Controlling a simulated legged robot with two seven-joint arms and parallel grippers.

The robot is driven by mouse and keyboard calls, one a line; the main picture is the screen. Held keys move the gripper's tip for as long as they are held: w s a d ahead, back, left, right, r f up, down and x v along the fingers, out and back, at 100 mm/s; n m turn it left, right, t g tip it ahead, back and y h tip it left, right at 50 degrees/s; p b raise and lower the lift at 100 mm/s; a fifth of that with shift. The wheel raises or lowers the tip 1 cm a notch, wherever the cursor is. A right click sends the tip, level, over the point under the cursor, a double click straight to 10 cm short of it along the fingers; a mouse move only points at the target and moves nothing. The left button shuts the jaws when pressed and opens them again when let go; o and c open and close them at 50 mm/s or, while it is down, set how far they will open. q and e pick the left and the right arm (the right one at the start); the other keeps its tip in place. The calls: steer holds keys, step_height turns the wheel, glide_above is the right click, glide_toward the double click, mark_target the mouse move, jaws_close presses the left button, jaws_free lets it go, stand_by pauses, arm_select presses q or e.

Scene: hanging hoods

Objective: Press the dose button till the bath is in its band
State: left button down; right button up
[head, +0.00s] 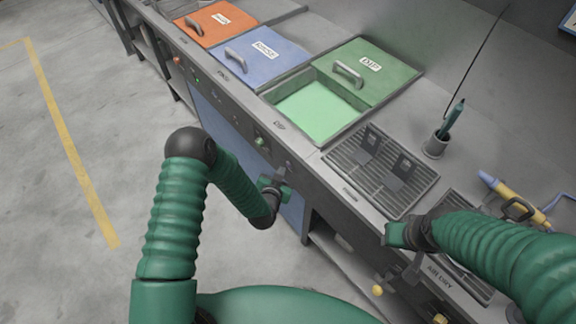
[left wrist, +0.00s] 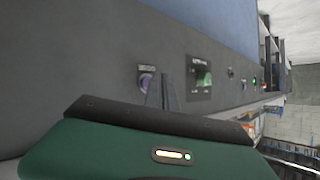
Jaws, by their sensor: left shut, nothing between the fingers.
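The bath of pale green liquid (head: 312,110) stands open at the front of the tank marked DIP, with its green lid (head: 385,72) behind. In the left wrist view, a round purple button (left wrist: 146,83) sits on the dark front panel under a small label I cannot read. A gauge with a green part (left wrist: 203,76) is to its right. My left gripper (head: 275,184) is shut and empty at the front panel. In the left wrist view its fingertips (left wrist: 162,88) are close beside the button; I cannot tell whether they touch. My right gripper (head: 393,236) is over the counter's front edge, its jaws unclear.
Orange (head: 215,22) and blue (head: 262,54) lidded tanks stand farther along the counter. A drain grate (head: 408,193) with black clips is right of the bath. The floor at left is clear.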

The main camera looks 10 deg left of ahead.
arm_select(q)
steer(key=shift+w+d, duration=0.15)
steer(key=shift+w+d+r, duration=0.1)
steer(key=shift+w+d, duration=0.1)
steer(key=shift+w, duration=0.1)
stand_by(0.9)
steer(key=shift+s+a, duration=0.5)
steer(key=shift+s, duration=0.1)
steer(key=s+a, duration=0.1)
steer(key=s, duration=0.1)
steer(key=s+a+p, duration=0.1)
steer(key=s+a, duration=0.1)
stand_by(0.4)
stand_by(2.4)
